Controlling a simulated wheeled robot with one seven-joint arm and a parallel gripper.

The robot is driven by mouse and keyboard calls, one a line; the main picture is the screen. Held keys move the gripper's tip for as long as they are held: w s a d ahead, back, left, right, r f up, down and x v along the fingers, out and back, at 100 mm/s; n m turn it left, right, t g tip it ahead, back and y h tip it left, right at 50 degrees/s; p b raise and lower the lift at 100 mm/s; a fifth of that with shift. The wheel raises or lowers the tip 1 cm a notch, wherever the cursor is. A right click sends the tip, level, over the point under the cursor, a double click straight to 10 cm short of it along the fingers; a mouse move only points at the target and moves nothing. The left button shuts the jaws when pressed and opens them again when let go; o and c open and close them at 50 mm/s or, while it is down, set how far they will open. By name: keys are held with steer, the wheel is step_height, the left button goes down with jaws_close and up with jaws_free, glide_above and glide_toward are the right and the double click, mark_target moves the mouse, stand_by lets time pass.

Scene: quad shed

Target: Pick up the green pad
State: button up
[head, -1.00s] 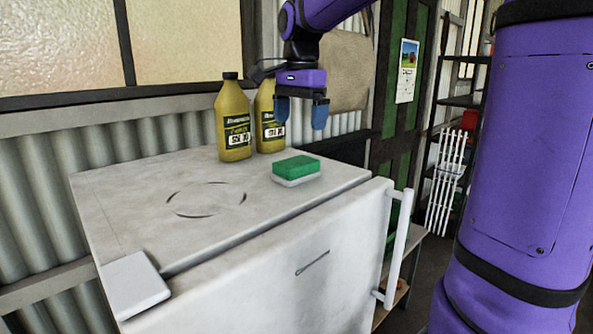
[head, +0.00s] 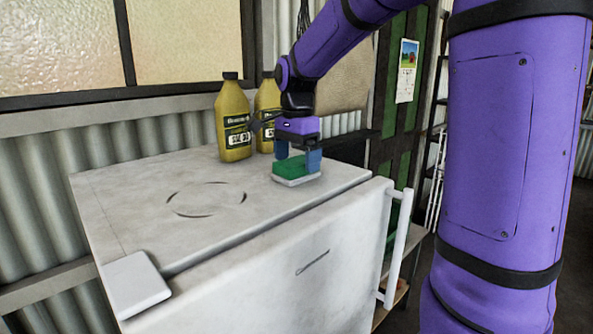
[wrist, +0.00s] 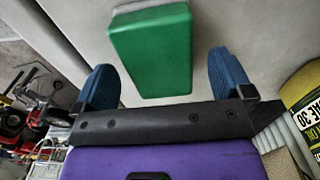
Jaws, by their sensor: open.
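The green pad (head: 291,168) lies flat on the white fridge top (head: 140,200), with a pale layer under its green one. My gripper (head: 298,160) is open just above the pad, its two blue fingers pointing down at its far side and right end in the head view. In the wrist view the green pad (wrist: 152,50) sits ahead of and between the two open fingers (wrist: 163,85), with a gap on each side. I cannot tell from the head view whether a finger touches the pad.
Two yellow oil bottles (head: 234,120) stand at the back of the fridge top, left of my gripper; the rear one is close to it. A white door handle (head: 398,245) sticks out at the right. The left of the top is clear.

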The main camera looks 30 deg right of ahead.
steer(key=shift+f, duration=0.65)
steer(key=c, duration=1.1)
steer(key=shift+o, duration=0.3)
steer(key=shift+r, duration=0.1)
steer(key=shift+r, duration=0.75)
step_height(320, 180, up, 2)
steer(key=shift+r, duration=0.1)
steer(key=s+a+r, duration=0.1)
steer(key=s+a, duration=0.8)
steer(key=s, duration=0.3)
steer(key=shift+s+a, duration=0.3)
steer(key=shift+s, duration=0.1)
steer(key=shift+r, duration=0.1)
